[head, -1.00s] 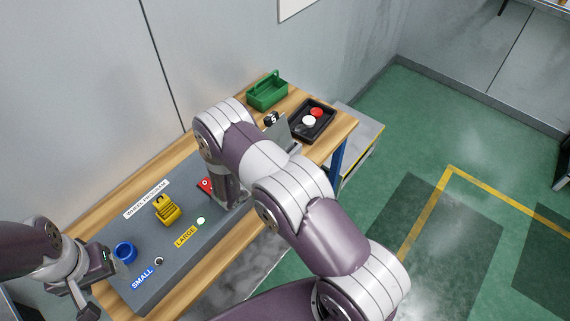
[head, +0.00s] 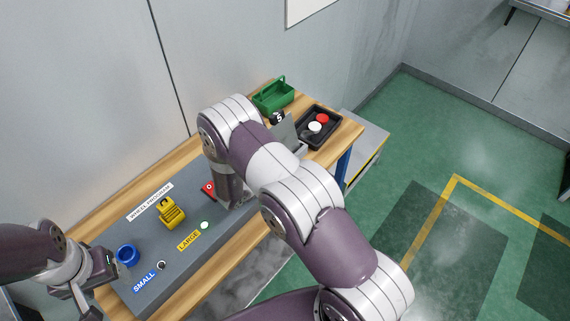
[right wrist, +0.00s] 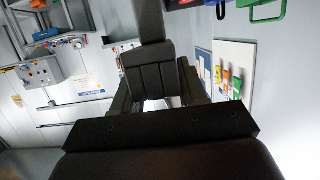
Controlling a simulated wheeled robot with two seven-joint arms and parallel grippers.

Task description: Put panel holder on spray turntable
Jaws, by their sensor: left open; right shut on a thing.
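My left gripper (head: 83,288) is open and empty at the lower left, beside the grey board's near left end and close to a blue ring (head: 127,254). My right arm reaches across the bench, and its own links hide most of its gripper in the head view. In the right wrist view my right gripper (right wrist: 155,98) is shut on a dark grooved piece (right wrist: 152,80). I cannot tell whether this piece is the panel holder. I cannot make out a spray turntable for certain; the arm covers part of the bench.
The wooden bench holds a grey board (head: 127,281) with a yellow block (head: 171,213) and a red part (head: 208,188). A green caddy (head: 273,97) and a black tray (head: 335,132) with red and white discs stand at the far end. Green floor to the right is open.

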